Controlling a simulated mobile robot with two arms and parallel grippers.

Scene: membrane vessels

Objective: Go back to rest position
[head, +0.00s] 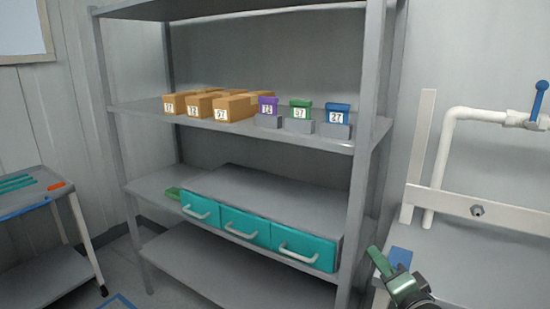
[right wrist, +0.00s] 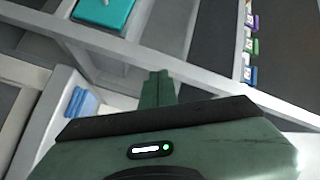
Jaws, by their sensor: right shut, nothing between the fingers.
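My right gripper (head: 385,262) is at the lower right of the head view, in front of the shelf unit's right post. Its dark green fingers are shut with nothing between them; it also shows in the right wrist view (right wrist: 158,82). It is apart from the shelf and its contents. My left gripper is in neither view.
A grey shelf unit (head: 230,118) holds several cardboard boxes (head: 205,100), purple, green and blue numbered containers (head: 300,110), and teal drawers (head: 245,225). A blue item (head: 400,257) lies on the right bench (head: 480,250), below white piping (head: 445,150). A small table (head: 40,195) stands left.

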